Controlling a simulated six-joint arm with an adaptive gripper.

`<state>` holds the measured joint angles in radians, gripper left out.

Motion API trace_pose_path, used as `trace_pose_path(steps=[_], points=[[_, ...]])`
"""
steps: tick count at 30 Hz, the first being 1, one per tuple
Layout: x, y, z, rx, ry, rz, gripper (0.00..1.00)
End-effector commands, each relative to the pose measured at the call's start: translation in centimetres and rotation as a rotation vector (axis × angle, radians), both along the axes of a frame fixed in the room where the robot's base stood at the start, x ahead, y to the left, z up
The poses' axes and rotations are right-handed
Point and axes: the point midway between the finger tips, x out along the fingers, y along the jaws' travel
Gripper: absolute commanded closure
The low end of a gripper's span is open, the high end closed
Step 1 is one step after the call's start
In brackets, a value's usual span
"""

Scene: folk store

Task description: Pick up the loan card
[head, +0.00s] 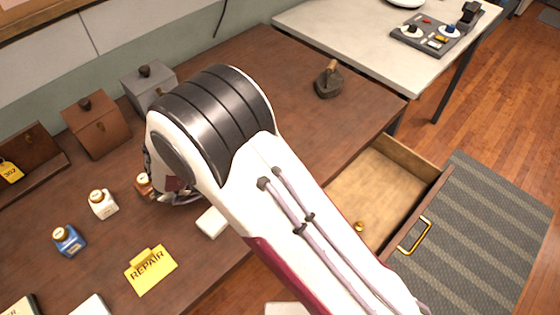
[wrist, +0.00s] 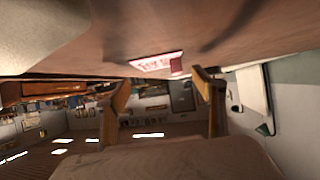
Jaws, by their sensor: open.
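A small white card with red lettering and a dark red end (wrist: 157,62) shows in the wrist view, at the brown table surface along the top of that picture. Its lettering is too small to read, so I cannot tell if it is the loan card. My gripper (wrist: 165,95) is open, its two tan fingers wide apart with nothing between them. The card appears beyond the fingertips, apart from them. In the head view my arm hides most of the gripper and the table under it.
A yellow REPAIR card (head: 151,270), a blue bottle (head: 68,240) and a white bottle (head: 103,205) stand left of my arm. A white block (head: 212,222) lies beside it. Boxes (head: 97,127) line the back. An open drawer (head: 375,190) juts out at right.

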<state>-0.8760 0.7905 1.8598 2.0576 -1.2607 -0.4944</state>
Motion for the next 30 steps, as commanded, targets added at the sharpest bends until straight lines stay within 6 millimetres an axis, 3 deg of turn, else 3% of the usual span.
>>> trace_pose_path(steps=[9, 25, 29, 30], points=[[1.5, -2.1, -1.4, -0.002, 0.001, 0.0, 0.31], [1.5, -2.2, -1.4, 0.0, 0.001, 0.0, 0.31], [1.6, -2.2, -1.4, 0.0, 0.001, 0.0, 0.63], [1.6, -2.2, -1.4, 0.0, 0.001, 0.0, 0.63]])
